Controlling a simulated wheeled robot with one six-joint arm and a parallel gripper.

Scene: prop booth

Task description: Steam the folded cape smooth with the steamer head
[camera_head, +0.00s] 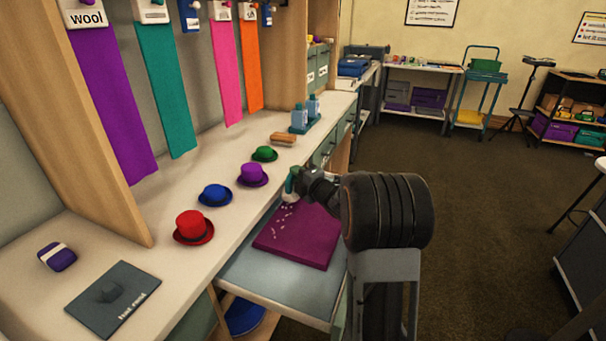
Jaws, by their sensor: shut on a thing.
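The folded cape (300,242) is a flat purple-magenta square. It lies on a grey-blue pull-out board (270,286) below the counter's front edge. Several small white marks show near its upper left part. My gripper (296,184) is over the far edge of the cape, shut on a small green and white thing that looks like the steamer head (291,186). My dark arm hides part of the cape's right side and most of the gripper. I cannot tell whether the steamer head touches the cloth.
On the counter (150,274) stand a red hat (193,228), a blue hat (215,195), a purple hat (252,174) and a green hat (265,154). A brush (284,139) and bottles (305,114) stand farther back. Coloured cloth strips hang behind. Open carpet lies to the right.

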